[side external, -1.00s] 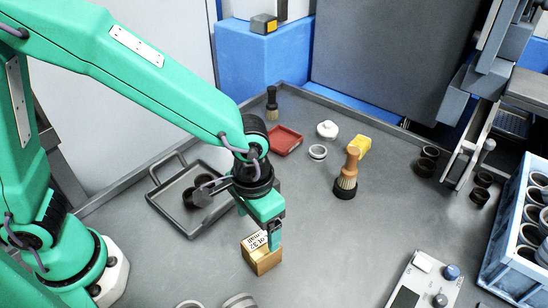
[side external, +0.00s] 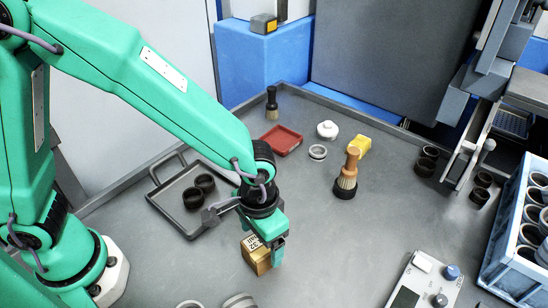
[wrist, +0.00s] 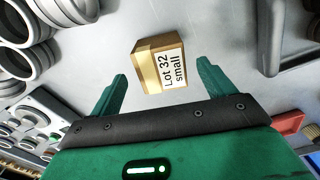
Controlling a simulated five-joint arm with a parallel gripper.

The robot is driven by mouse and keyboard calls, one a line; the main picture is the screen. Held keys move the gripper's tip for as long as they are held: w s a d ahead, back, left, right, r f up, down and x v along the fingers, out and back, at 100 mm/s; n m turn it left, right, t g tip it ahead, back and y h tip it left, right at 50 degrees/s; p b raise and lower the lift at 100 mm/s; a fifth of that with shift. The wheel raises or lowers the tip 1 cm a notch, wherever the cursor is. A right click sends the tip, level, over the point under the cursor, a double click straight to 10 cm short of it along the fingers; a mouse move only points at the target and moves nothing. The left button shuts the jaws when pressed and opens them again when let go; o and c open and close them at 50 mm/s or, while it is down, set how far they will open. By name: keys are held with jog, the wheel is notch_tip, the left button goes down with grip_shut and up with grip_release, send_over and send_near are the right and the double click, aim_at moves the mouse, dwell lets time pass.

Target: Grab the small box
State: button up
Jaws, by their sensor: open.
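The small box (side external: 254,258) is a cardboard-brown carton on the grey bench, with a white label. In the wrist view the box (wrist: 160,63) shows its label reading "Lot 32 small". My green gripper (side external: 266,246) is at the box, with one finger along its right side in the side view; the other finger is mostly hidden. In the wrist view my gripper (wrist: 163,73) is open, with one finger on each side of the box's near end. Gaps show between both fingers and the box there.
A dark tray (side external: 166,203) with two dark rings lies behind left of my gripper. A wooden-handled brush (side external: 347,175), a red dish (side external: 281,139) and a yellow block (side external: 363,147) stand farther back. A control panel (side external: 425,283) is front right. Metal rings (side external: 240,301) lie at the front edge.

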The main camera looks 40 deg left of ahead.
aim_at(261, 250)
jog(key=shift+f, duration=2.5)
jog(key=shift+c, duration=0.4)
jog(key=c, duration=1.2)
jog(key=shift+o, duration=0.2)
jog(key=shift+r, duration=0.1)
jog(key=shift+r, duration=4.95)
